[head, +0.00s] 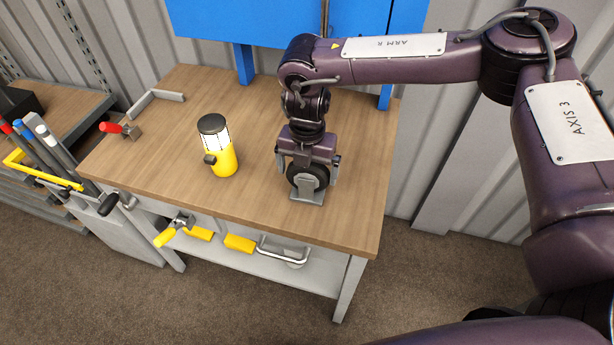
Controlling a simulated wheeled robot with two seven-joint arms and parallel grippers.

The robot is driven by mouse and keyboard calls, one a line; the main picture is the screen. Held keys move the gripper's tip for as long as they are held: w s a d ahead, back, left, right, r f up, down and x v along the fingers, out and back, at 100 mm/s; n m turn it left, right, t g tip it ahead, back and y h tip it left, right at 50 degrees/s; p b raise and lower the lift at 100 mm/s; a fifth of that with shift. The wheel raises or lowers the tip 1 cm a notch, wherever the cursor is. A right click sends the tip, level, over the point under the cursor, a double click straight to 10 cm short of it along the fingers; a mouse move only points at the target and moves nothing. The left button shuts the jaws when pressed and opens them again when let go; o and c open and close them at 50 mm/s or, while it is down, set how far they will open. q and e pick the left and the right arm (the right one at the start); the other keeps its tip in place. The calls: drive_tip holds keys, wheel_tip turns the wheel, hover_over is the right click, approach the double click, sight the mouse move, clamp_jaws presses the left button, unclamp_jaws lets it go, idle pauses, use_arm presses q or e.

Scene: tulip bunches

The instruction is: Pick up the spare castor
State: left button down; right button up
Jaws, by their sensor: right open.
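The spare castor (307,178), a dark wheel with a grey mounting plate, stands on the wooden workbench (330,228) near its front right part. My right gripper (307,165) reaches down over it from above, with its fingers on either side of the castor. The gripper is open. Its body hides the castor's upper part, and I cannot tell whether a finger touches it. My left gripper is not in view.
A yellow lantern (222,160) stands on the bench left of the castor. A red-handled clamp (120,130) and a grey angle piece (155,101) are at the bench's left. A blue panel (290,22) rises behind. Bare wood lies around the castor.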

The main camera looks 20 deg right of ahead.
drive_tip(key=c, duration=1.2)
drive_tip(key=shift+c, duration=0.7)
drive_tip(key=shift+r, duration=0.2)
